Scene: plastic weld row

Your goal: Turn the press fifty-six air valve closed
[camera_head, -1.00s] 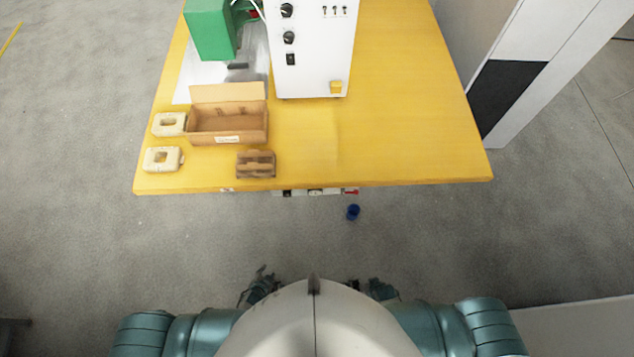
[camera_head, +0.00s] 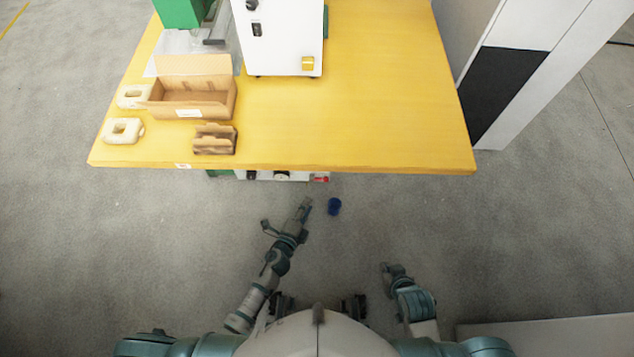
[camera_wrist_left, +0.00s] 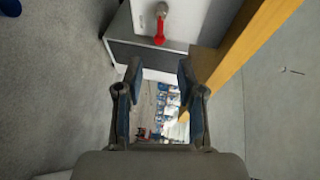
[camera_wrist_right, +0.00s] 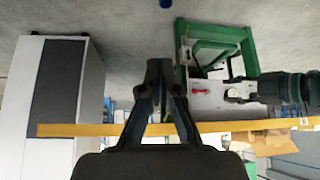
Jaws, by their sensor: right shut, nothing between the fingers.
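The air valve has a red lever (camera_wrist_left: 159,32) on a round metal fitting, on a pale panel below the table edge. In the head view a small red part (camera_head: 321,179) shows under the front table edge. The lever also shows small in the right wrist view (camera_wrist_right: 198,87). My left gripper (camera_wrist_left: 159,75) is open and empty, its fingers pointing towards the panel, with the lever beyond the fingertips and not touched. My right gripper (camera_wrist_right: 163,72) is shut and empty, lower right in the head view (camera_head: 388,269), away from the table.
The yellow table (camera_head: 390,110) overhangs the panel. On it stand a white control box (camera_head: 285,35), a cardboard box (camera_head: 190,108), a brown block (camera_head: 214,140) and pale ring-shaped parts (camera_head: 123,130). A blue object (camera_head: 334,206) is near the left gripper. A white cabinet (camera_head: 540,70) stands right.

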